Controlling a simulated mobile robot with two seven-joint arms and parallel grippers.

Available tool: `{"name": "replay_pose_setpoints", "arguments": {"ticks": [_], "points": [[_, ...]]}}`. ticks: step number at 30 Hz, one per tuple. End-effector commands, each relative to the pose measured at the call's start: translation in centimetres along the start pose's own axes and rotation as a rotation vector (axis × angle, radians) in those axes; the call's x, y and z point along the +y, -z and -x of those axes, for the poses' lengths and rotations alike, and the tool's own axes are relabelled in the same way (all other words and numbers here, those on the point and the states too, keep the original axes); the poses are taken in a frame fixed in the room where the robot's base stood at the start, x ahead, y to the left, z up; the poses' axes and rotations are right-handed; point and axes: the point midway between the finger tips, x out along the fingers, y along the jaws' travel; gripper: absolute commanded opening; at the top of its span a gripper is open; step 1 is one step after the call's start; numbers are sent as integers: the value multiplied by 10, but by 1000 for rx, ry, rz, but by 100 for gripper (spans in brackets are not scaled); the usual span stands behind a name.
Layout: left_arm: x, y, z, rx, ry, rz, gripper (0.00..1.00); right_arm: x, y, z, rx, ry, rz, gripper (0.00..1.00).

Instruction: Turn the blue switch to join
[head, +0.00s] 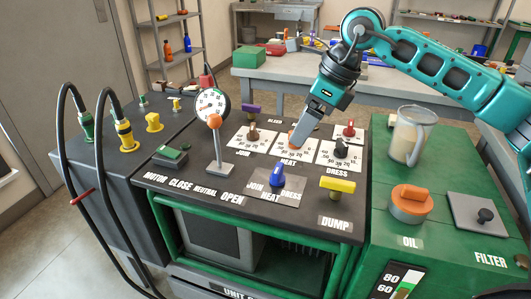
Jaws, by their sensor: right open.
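The blue switch (278,177) stands on a grey plate (262,192) on the cart's dark panel. JOIN is printed at the plate's left, HEAT in front and DRESS at the right. Which label the switch points to is too small to tell. My right gripper (298,142) reaches down from the upper right, its fingers over the white HEAT dial card behind the blue switch. It is open, apart from the switch, and hides part of the orange knob there. My left gripper is not in view.
A round gauge (212,104), dial cards with knobs, a clear jug (407,136) and an orange oil cap (411,198) are nearby.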

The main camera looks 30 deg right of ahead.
Motion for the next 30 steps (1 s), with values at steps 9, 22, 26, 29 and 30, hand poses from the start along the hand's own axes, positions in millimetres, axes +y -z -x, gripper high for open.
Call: {"name": "replay_pose_setpoints", "arguments": {"ticks": [9,22,26,29,30], "points": [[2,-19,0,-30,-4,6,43,-3,4,-28,12,11,-1,74],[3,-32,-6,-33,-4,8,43,-4,4,-110,9,11,-1,74],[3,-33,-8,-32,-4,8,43,-4,3,-122,7,11,-2,74],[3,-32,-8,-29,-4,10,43,-4,3,-126,8,11,-1,74],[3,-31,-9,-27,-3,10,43,-4,3,-127,8,11,-1,74]]}}
